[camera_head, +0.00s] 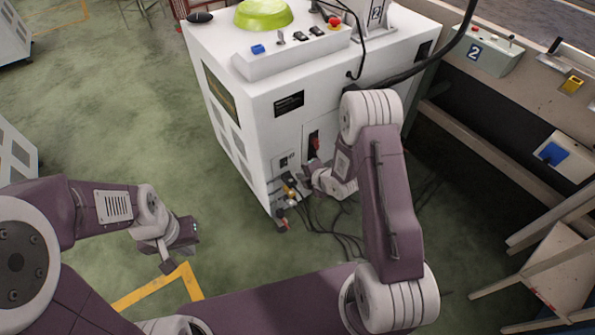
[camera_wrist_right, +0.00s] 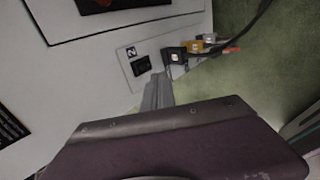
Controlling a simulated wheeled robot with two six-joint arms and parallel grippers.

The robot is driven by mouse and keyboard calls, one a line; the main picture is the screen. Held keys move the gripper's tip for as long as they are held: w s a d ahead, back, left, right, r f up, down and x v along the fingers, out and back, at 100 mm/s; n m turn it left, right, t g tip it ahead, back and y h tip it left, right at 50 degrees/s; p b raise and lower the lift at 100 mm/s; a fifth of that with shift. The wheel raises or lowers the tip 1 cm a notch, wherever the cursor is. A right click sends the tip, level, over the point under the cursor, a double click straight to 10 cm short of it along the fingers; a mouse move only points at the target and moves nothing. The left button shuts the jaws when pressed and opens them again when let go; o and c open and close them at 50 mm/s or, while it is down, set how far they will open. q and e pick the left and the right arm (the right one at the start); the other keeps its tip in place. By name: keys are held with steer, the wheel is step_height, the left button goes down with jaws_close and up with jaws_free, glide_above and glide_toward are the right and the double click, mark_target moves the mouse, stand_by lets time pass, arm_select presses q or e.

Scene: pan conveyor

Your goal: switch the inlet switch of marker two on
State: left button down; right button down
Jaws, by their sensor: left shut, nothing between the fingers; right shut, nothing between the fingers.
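The marker is a white cabinet (camera_head: 250,135) with a green dome (camera_head: 263,13) on top. Low on its side is a small inlet plate (camera_head: 285,161), which shows larger in the right wrist view (camera_wrist_right: 123,54) with a dark label and a black switch (camera_wrist_right: 141,66). I cannot tell the switch's position. My right gripper (camera_wrist_right: 160,82) is shut and empty, its fingers just below the switch in that view; contact is unclear. In the head view the right gripper (camera_head: 310,170) is beside the plate, partly hidden by its wrist. My left gripper (camera_head: 167,264) is shut and empty, away from the cabinet.
Yellow and black connectors (camera_wrist_right: 193,46) with cables stick out beside the plate. More cables (camera_head: 340,240) lie on the floor. A red handle (camera_head: 315,144) is above the right gripper. A bench with a box labelled 2 (camera_head: 475,53) stands at right. Green floor is open at left.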

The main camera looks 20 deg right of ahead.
steer(key=v, duration=0.2)
steer(key=p+v, duration=0.1)
steer(key=v, duration=0.2)
steer(key=shift+s+d+f, duration=0.1)
steer(key=shift+s+d, duration=0.1)
steer(key=shift+s, duration=0.2)
